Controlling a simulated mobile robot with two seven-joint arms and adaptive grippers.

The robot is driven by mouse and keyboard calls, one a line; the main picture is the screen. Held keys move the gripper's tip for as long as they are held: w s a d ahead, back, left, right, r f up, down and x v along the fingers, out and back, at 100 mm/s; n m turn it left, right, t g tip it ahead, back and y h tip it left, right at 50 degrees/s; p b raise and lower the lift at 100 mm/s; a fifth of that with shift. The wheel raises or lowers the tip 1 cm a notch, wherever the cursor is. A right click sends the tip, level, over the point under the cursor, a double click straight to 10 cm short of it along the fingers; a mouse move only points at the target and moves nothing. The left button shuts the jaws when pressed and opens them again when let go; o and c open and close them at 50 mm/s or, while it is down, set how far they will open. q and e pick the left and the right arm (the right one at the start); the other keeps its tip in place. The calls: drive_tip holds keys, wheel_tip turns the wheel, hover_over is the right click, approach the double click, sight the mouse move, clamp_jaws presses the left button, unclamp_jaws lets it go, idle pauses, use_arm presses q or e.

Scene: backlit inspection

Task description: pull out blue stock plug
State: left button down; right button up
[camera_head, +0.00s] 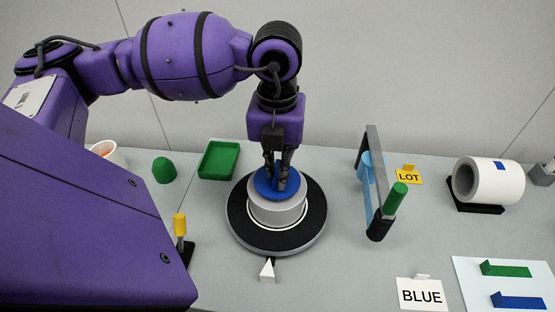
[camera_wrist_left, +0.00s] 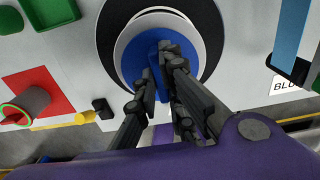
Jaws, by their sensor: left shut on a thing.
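A blue plug (camera_head: 264,182) sits on top of a grey cylinder (camera_head: 277,212) on a round black turntable-like base (camera_head: 312,218). My left gripper (camera_head: 276,180) comes down from above and is shut on the blue part. In the left wrist view the gripper's dark fingers (camera_wrist_left: 160,85) are on either side of a raised part of the blue plug (camera_wrist_left: 142,62). The fingers hide part of the plug, so I cannot tell how deep it sits. My right gripper is not in view.
A "BLUE" sign (camera_head: 421,294) and a white panel with green and blue pieces (camera_head: 470,270) are at front right. A grey frame (camera_head: 368,180) with a green-ended bar stands right of the base. A white roll (camera_head: 490,181) lies farther right. A green tray (camera_head: 219,160) is behind left.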

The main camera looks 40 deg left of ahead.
sight(277, 170)
use_arm(q)
drive_tip(key=shift+r+p, duration=0.9)
drive_tip(key=shift+r, duration=0.9)
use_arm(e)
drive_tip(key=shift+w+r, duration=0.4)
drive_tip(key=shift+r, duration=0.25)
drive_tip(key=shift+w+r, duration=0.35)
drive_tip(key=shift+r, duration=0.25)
use_arm(q)
drive_tip(key=shift+f, duration=0.1)
